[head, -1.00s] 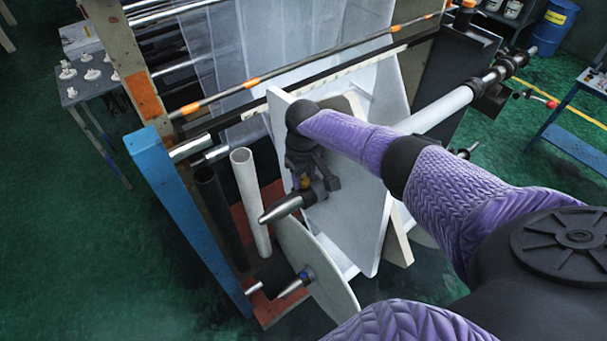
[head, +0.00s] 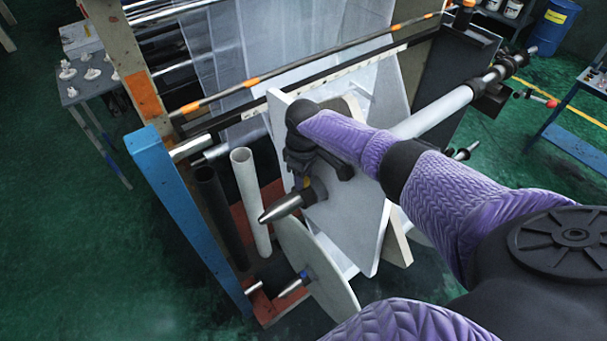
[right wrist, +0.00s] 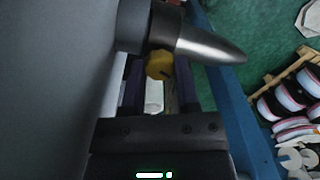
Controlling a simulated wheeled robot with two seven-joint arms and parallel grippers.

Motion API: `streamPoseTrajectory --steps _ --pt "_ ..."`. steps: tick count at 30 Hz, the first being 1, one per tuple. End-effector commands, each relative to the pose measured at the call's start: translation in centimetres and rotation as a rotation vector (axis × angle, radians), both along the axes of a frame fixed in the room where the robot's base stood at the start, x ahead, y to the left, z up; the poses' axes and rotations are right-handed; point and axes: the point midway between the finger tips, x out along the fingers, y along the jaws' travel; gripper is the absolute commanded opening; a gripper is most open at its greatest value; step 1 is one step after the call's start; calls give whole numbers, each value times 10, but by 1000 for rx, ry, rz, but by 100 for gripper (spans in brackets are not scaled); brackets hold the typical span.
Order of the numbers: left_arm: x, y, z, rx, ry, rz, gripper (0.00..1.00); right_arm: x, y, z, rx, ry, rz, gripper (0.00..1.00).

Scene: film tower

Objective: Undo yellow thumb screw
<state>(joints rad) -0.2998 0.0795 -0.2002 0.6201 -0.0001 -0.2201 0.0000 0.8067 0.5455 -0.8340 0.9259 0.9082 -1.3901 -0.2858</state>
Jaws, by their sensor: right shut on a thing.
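The yellow thumb screw (right wrist: 158,65) shows in the right wrist view as a small yellow knob beneath the dark collar of a metal cone-tipped shaft (right wrist: 205,45). My right gripper (right wrist: 159,82) has its two dark fingers on either side of the knob and is shut on it. In the head view only a sliver of the yellow screw (head: 306,182) shows. There my right gripper (head: 306,172) is just above the shaft (head: 282,206), in front of a pale plate. My left gripper is not in view.
A white tube (head: 250,200) and a black tube (head: 220,215) stand left of the shaft. A pale disc (head: 318,270) and a second cone-tipped shaft (head: 294,285) sit below.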

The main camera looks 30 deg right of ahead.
Motion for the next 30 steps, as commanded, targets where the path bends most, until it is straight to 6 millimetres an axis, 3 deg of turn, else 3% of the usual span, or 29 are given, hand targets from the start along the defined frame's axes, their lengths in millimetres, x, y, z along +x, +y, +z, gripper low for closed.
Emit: streamPoseTrajectory --steps 5,6,11,20,30 --pt "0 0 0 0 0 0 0 0 0 0 0 -1 -1 0" --pt "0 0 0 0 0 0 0 0 0 0 0 -1 -1 43" --pt "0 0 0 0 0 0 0 0 0 0 0 -1 -1 76" --pt "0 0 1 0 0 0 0 1 0 5 1 -2 -2 76" --pt "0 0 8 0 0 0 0 1 0 81 1 -3 -1 76"
